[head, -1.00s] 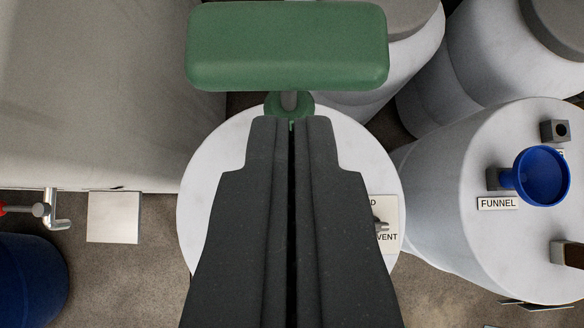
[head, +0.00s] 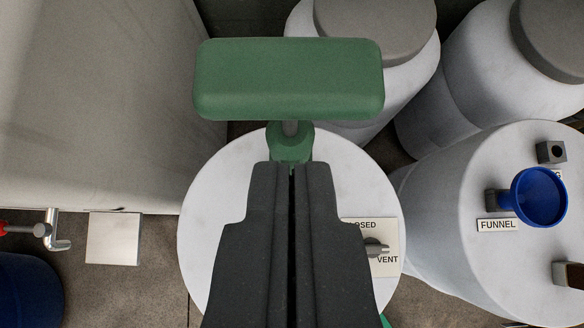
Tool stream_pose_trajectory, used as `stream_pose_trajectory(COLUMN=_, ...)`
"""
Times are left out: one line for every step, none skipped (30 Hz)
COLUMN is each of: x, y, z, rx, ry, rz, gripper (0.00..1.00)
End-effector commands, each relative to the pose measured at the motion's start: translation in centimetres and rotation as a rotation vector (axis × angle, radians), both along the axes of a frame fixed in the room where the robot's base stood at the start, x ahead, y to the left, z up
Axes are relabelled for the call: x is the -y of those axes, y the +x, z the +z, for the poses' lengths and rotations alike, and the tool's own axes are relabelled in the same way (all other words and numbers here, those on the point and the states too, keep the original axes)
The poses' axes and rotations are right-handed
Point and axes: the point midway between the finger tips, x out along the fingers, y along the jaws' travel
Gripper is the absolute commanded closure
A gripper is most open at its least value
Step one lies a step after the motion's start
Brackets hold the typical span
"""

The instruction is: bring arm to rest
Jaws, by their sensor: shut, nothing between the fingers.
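My gripper (head: 291,168) is in the lower middle of the head view, its two dark fingers shut together with nothing between them. Just beyond the fingertips in the picture stands a green T-shaped handle (head: 289,80) on a short grey stem with a green collar (head: 290,143). Part of the white round top (head: 218,235) beneath is hidden by the fingers. I cannot tell whether the fingertips touch the collar.
A vent plate (head: 388,262) with a small grey knob sits right of my fingers. A blue funnel (head: 540,197) stands on a white drum at right. Grey-lidded drums (head: 375,28) stand behind. A large beige wall-like body (head: 85,110) fills the left, with a metal plate (head: 114,239) below.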

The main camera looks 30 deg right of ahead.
Motion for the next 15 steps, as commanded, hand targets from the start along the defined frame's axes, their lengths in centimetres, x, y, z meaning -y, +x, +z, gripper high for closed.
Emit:
stream_pose_trajectory(x=0.0, y=0.0, z=0.0, rx=0.001, ry=-0.001, rz=0.001, gripper=1.0)
stream_pose_trajectory(x=-0.1, y=0.0, z=0.2, rx=0.003, ry=-0.001, rz=0.004, gripper=1.0)
stream_pose_trajectory(x=-0.4, y=-0.1, z=0.5, rx=0.009, ry=-0.003, rz=0.01, gripper=1.0)
stream_pose_trajectory(x=-0.6, y=-0.1, z=0.9, rx=0.017, ry=-0.005, rz=0.018, gripper=1.0)
stream_pose_trajectory(x=-1.0, y=-0.2, z=1.5, rx=0.028, ry=-0.007, rz=0.03, gripper=1.0)
stream_pose_trajectory(x=-1.6, y=-0.4, z=2.5, rx=0.045, ry=-0.014, rz=0.05, gripper=1.0)
stream_pose_trajectory(x=-2.3, y=-0.5, z=3.5, rx=0.06, ry=-0.022, rz=0.071, gripper=1.0)
stream_pose_trajectory(x=-2.9, y=-0.8, z=4.6, rx=0.081, ry=-0.027, rz=0.093, gripper=1.0)
stream_pose_trajectory(x=-4.0, y=-1.3, z=6.4, rx=0.112, ry=-0.039, rz=0.127, gripper=1.0)
stream_pose_trajectory(x=-4.7, y=-1.8, z=7.8, rx=0.136, ry=-0.047, rz=0.153, gripper=1.0)
stream_pose_trajectory(x=-5.6, y=-2.3, z=9.1, rx=0.16, ry=-0.055, rz=0.182, gripper=1.0)
stream_pose_trajectory(x=-6.6, y=-3.1, z=11.0, rx=0.194, ry=-0.066, rz=0.221, gripper=1.0)
stream_pose_trajectory(x=-7.4, y=-3.9, z=12.4, rx=0.22, ry=-0.074, rz=0.248, gripper=1.0)
stream_pose_trajectory(x=-8.1, y=-4.6, z=13.7, rx=0.244, ry=-0.083, rz=0.277, gripper=1.0)
stream_pose_trajectory(x=-9.0, y=-5.6, z=15.3, rx=0.277, ry=-0.093, rz=0.314, gripper=1.0)
